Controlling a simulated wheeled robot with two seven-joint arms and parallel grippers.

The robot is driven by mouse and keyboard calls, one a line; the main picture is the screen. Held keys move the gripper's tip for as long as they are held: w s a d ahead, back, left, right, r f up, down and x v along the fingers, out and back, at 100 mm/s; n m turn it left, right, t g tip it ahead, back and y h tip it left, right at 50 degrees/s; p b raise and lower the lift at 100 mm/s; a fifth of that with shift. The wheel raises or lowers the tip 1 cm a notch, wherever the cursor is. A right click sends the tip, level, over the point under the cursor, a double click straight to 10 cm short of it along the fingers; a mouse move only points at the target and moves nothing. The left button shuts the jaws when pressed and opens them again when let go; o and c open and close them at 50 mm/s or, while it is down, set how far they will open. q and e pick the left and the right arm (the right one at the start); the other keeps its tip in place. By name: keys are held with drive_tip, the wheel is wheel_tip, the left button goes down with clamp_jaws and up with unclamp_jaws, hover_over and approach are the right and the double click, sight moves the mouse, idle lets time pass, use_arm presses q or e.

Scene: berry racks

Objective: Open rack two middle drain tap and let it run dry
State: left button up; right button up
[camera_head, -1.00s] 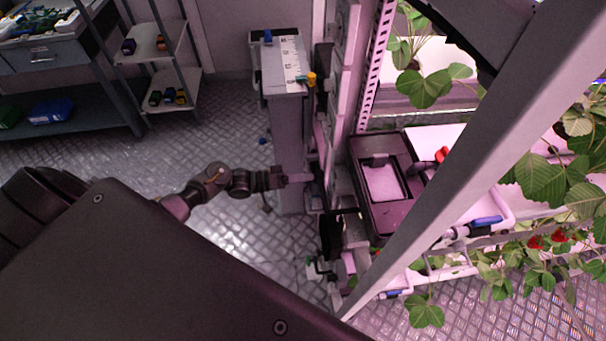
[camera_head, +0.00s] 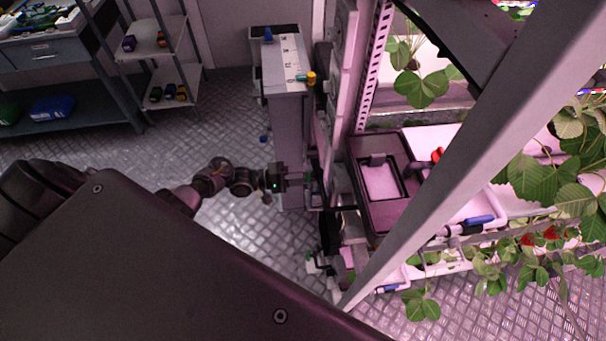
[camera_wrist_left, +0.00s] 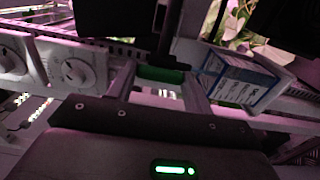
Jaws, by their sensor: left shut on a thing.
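My left gripper (camera_head: 308,180) reaches from the left to the rack's side, just right of the grey column; its fingertips are hard to make out there. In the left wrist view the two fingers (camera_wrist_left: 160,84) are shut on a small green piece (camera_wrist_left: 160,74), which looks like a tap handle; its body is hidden. Pipes with blue-handled taps (camera_head: 480,221) and (camera_head: 388,289) run along the rack at the right. A red handle (camera_head: 437,155) shows beside a dark tray. I cannot tell which tap is the middle one of rack two. No running water is visible. My right gripper is not in view.
The grey column (camera_head: 288,130) stands close beside my gripper. White round dials (camera_wrist_left: 78,72) and a blue-white box (camera_wrist_left: 240,82) flank the fingers. A dark tray (camera_head: 408,190) and a slanted post (camera_head: 470,150) are at right. Shelving (camera_head: 70,95) stands far left; floor between is mostly clear.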

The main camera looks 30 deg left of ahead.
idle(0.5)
use_arm(q)
drive_tip(key=o, duration=1)
drive_tip(key=shift+b+v, duration=1.15)
drive_tip(key=shift+v, duration=4.3)
